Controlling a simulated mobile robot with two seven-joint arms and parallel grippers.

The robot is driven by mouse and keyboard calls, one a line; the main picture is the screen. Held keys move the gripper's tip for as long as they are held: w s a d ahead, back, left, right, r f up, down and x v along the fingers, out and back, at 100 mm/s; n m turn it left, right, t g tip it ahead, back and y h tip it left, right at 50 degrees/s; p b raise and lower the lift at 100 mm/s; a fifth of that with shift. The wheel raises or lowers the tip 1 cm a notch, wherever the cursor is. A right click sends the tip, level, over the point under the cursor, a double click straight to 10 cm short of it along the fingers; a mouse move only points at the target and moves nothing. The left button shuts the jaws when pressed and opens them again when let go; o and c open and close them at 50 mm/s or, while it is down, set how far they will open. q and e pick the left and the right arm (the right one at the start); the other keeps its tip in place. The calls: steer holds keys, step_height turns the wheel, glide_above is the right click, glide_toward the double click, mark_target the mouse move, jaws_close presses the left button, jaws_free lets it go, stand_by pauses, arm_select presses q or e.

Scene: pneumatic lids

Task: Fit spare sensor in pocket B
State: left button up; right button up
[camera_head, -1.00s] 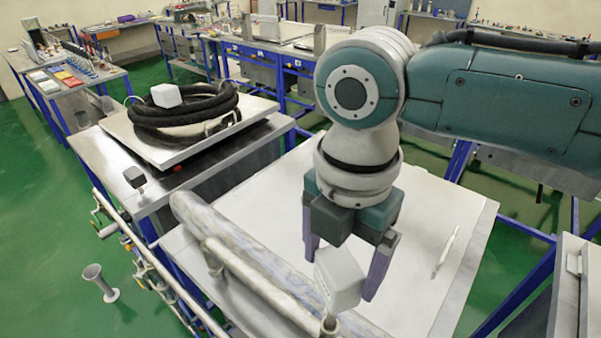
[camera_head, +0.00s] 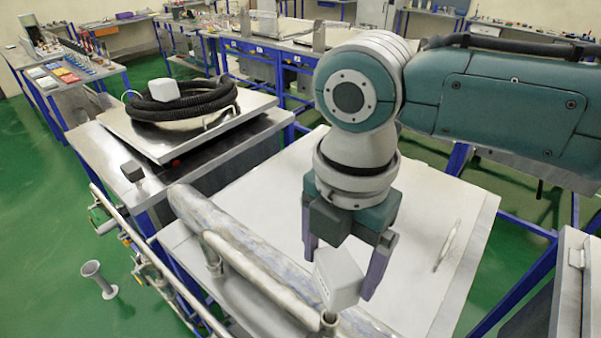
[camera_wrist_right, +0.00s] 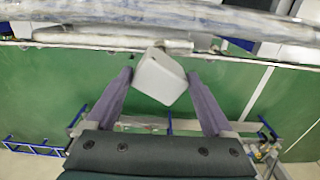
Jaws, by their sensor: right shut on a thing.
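My right gripper (camera_head: 340,269) is shut on a pale grey, box-shaped sensor (camera_head: 338,281), held tilted between its purple fingers. In the right wrist view the gripper (camera_wrist_right: 160,82) has the box (camera_wrist_right: 160,77) between its fingertips, its edges at an angle to them. In the head view the box is in front of a thick pale pipe (camera_head: 240,238) and a thinner one, above the white bench panel; I cannot tell its height above them. No pocket marked B can be made out. My left gripper is out of view.
A pale block (camera_head: 165,90) sits on a coiled black hose (camera_head: 183,112) on a raised plate. A small dark-topped block (camera_head: 132,171) stands at that bench's near corner. A flared grey stand (camera_head: 98,278) is on the green floor. The white panel (camera_head: 425,240) is mostly clear.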

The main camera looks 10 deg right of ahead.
steer(key=shift+f+b, duration=0.7)
steer(key=shift+f, duration=0.2)
steer(key=o, duration=1.1)
step_height(320, 180, up, 7)
steer(key=p, duration=0.7)
steer(key=shift+r, duration=0.1)
